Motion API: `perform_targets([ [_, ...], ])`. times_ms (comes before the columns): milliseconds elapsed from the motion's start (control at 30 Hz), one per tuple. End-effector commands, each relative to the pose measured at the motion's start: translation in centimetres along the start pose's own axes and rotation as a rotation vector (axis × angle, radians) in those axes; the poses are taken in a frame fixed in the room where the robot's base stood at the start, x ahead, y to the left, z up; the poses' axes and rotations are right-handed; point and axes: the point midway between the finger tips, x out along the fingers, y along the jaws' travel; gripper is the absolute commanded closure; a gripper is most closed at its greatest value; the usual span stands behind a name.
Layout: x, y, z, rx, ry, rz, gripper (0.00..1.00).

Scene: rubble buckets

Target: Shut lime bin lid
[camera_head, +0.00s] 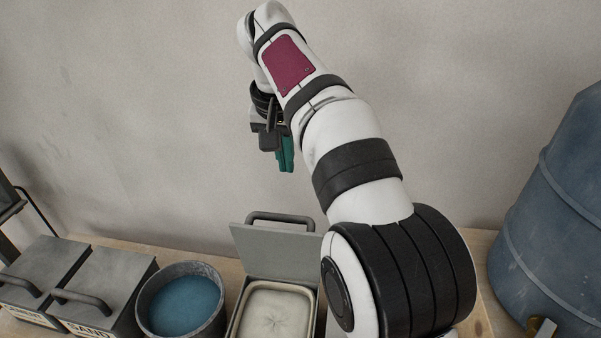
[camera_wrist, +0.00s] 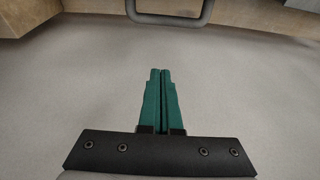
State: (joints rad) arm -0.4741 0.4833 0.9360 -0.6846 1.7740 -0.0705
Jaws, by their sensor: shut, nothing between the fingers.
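A bin (camera_head: 236,318) stands open on the wooden surface, with its grey lid (camera_head: 280,255) raised at the back and a dark handle (camera_head: 280,216) at the lid's top edge. Inside is a pale tray-like surface with a star-shaped mark. No label shows on this bin, so I cannot read whether it is the lime bin. My gripper (camera_head: 286,168) is above the raised lid, apart from it, with its green fingers shut and empty. In the wrist view the shut fingers (camera_wrist: 160,72) point toward a grey handle (camera_wrist: 170,20) at the top edge, with a gap between.
Left of the open bin is a round bucket (camera_head: 150,311) with blue contents. Further left are a closed bin labelled SAND (camera_head: 110,275) and another closed bin (camera_head: 45,262). A large blue barrel (camera_head: 555,215) stands at right. A plain wall is behind.

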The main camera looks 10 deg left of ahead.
Motion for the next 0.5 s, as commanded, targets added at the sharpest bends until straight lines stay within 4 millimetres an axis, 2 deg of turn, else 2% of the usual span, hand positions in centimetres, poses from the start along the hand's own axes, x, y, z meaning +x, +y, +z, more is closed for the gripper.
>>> perform_targets([
  [67, 0.9, 0.0, 0.0, 0.001, -0.002, 0.001, 1.0],
  [400, 8.2, 0.1, 0.1, 0.002, -0.003, 0.0, 1.0],
  [500, 9.7, 0.1, 0.3, 0.002, -0.001, -0.001, 1.0],
])
